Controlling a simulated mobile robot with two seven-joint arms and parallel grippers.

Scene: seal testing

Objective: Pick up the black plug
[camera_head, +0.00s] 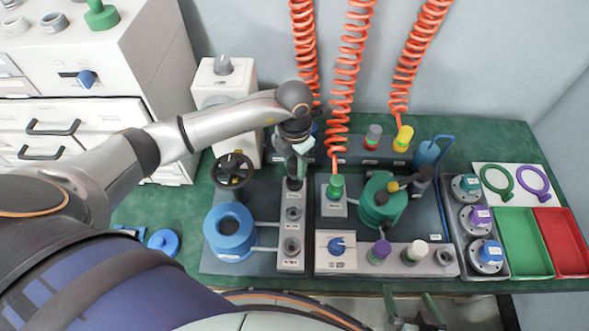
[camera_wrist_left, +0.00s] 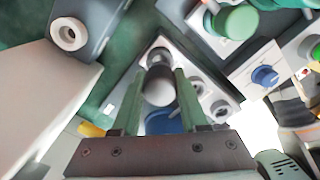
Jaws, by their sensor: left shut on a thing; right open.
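The black plug (camera_head: 294,184) is at the far end of the white three-position panel (camera_head: 291,264) on the left test station. My left gripper (camera_head: 297,170) points down over it, shut on it. In the left wrist view, the black plug (camera_wrist_left: 159,82) lies between the green fingers of the left gripper (camera_wrist_left: 160,85). I cannot tell whether it is seated or slightly raised. The panel's other two positions show round sockets. My right gripper (camera_head: 410,293) is open and empty at the bottom edge, in front of the table, its green fingers apart.
A blue ring-shaped vessel (camera_head: 229,229) and black handwheel (camera_head: 233,170) stand left of the panel. A green vessel (camera_head: 381,202) and blue knob (camera_head: 338,246) are to its right. Orange coiled hoses (camera_head: 345,80) hang behind. Green (camera_head: 522,266) and red (camera_head: 572,266) trays sit far right.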

